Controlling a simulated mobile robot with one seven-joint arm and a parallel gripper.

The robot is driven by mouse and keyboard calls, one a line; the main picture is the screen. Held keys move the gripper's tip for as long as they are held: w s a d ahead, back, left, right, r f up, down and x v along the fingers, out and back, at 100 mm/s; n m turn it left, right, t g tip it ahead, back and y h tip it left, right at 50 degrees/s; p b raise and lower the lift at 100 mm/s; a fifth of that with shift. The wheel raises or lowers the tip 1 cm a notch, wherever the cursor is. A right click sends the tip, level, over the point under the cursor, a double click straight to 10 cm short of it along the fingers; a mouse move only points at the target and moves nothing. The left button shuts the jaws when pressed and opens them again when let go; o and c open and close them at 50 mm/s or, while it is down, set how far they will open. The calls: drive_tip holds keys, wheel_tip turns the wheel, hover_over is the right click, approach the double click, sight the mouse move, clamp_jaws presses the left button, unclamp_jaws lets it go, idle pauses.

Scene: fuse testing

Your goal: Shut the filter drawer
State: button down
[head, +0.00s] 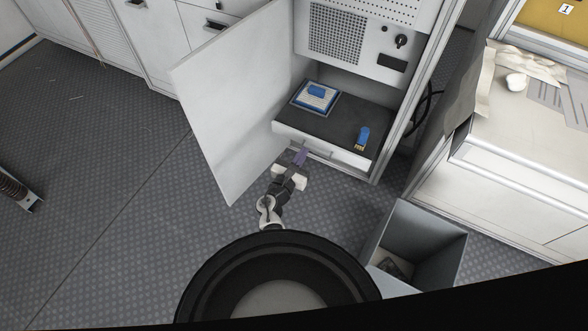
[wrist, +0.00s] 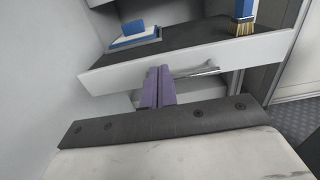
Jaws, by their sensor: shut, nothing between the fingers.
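The filter drawer (head: 345,156) is a white front panel with a metal bar handle, low in an open cabinet. It also shows in the wrist view (wrist: 245,57). The handle (wrist: 205,71) runs along the panel to the right of my fingers. My gripper (head: 301,155) is at the left part of the drawer front. Its purple fingers (wrist: 158,74) are shut together with nothing between them, their tips against or very near the panel. I cannot tell whether they touch it. How far the drawer stands out is hard to tell.
A blue-and-white square filter (head: 316,96) and a blue-handled brush (head: 363,138) are on the dark surface above the drawer front. The white cabinet door (head: 235,90) stands open at left. A grey bin (head: 440,245) stands at right. The floor at left is mostly clear.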

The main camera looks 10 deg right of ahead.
drive_tip(key=shift+b+x, duration=0.35)
drive_tip(key=shift+x, duration=1.7)
drive_tip(key=b+x, duration=1)
drive_tip(key=x, duration=1.3)
drive_tip(key=shift+w+d+f+b, duration=0.15)
drive_tip(key=shift+w+d+b, duration=0.15)
drive_tip(key=shift+d+b, duration=0.1)
drive_tip(key=shift+a, duration=0.15)
drive_tip(key=shift+s+a, duration=0.1)
drive_tip(key=shift+s, duration=0.1)
drive_tip(key=p+v, duration=0.6)
drive_tip(key=v, duration=0.7)
drive_tip(key=shift+s+a, duration=0.15)
drive_tip(key=shift+s, duration=0.05)
